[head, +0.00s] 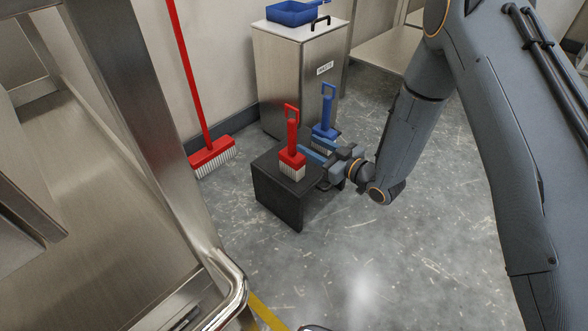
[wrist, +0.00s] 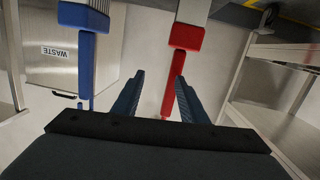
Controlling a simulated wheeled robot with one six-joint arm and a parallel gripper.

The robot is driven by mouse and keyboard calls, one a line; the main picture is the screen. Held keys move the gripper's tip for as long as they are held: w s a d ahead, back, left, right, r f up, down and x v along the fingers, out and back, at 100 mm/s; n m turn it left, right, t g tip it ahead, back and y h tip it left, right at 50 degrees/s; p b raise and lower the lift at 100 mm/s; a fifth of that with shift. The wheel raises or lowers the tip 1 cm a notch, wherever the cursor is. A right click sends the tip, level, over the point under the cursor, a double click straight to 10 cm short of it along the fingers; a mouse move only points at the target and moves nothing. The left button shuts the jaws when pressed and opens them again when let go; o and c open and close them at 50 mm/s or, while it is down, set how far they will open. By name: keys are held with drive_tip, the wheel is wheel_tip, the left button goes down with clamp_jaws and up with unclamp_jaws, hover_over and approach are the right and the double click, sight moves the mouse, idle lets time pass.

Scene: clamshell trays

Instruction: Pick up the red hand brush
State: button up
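The red hand brush (head: 291,151) stands upright on a low black stool (head: 277,197), bristles down and looped handle up. In the wrist view, which looks upside down, its red handle (wrist: 174,72) runs down from the top, close to my right-hand finger. My gripper (head: 308,152) is beside the brush, with its fingers pointing toward it from the right. In the wrist view my gripper (wrist: 158,90) is open, with a wide gap between the fingers. The lower handle shows in that gap, near the right-hand finger; I cannot tell whether they touch.
A blue hand brush (head: 327,115) stands just behind on the stool; it also shows in the wrist view (wrist: 86,62). A steel waste bin (head: 290,80) with a blue pan (head: 291,13) is behind. A red broom (head: 211,155) leans at the wall. Open floor lies right.

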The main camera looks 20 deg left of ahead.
sight(295, 149)
drive_tip(key=a, duration=0.1)
drive_tip(key=s+f+y+b, duration=0.1)
drive_tip(key=a+f, duration=0.1)
drive_tip(key=shift+s+a+f+g+y+b, duration=0.2)
drive_tip(key=shift+s+a+g+y+b, duration=0.1)
drive_tip(key=shift+a+b, duration=0.1)
drive_tip(key=shift+a, duration=0.3)
drive_tip(key=shift+b+x, duration=0.6)
drive_tip(key=shift+x, duration=0.6)
drive_tip(key=b+x, duration=0.1)
drive_tip(key=x, duration=0.1)
drive_tip(key=b+x, duration=0.1)
drive_tip(key=x, duration=0.1)
drive_tip(key=shift+w+f+b, duration=0.2)
drive_tip(key=shift+w+b, duration=0.05)
drive_tip(key=shift+b, duration=0.15)
drive_tip(key=shift+w+a+r, duration=0.1)
drive_tip(key=shift+w+a, duration=0.1)
drive_tip(key=shift+a, duration=0.25)
drive_tip(key=shift+c, duration=0.4)
clamp_jaws()
